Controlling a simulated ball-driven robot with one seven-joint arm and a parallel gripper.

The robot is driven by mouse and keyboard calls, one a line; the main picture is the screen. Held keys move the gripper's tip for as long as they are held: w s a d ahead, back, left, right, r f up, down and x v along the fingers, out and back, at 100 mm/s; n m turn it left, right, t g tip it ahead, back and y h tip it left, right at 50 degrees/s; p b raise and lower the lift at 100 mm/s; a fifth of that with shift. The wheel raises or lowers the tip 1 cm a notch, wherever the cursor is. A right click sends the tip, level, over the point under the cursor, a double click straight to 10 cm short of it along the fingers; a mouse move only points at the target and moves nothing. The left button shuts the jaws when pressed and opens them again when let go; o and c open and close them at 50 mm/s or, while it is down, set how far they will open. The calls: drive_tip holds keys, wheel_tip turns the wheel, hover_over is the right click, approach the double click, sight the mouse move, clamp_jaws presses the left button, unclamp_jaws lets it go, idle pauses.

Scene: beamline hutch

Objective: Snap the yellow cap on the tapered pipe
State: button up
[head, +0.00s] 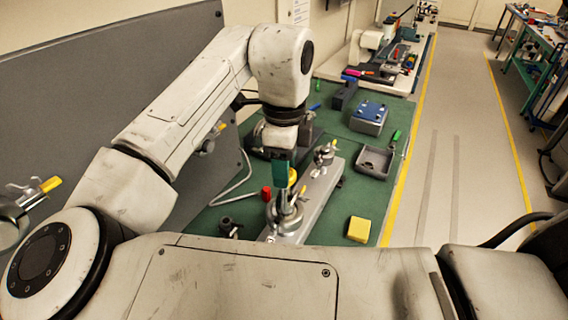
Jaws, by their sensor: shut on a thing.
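My gripper (286,180) points down over the green bench, with a teal finger on its near side. It is shut on the yellow cap (292,177), which shows only partly behind that finger. Just below the cap stands a metal pipe piece (287,208), upright on a round base on the grey rail; it looks like the tapered pipe. I cannot tell whether the cap touches the pipe top or hangs just above it.
The grey metal rail (317,208) carries a second metal fitting (325,154). A yellow block (359,229), a grey tray (374,163), a blue-grey box (369,117) and a red item (266,194) stand around. Green bench (344,202) is clear between rail and tray.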

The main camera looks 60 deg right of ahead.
drive_tip(key=o, duration=1.1)
wheel_tip(320, 180, up, 11)
drive_tip(key=shift+f+b, duration=0.1)
drive_tip(key=shift+b, duration=0.45)
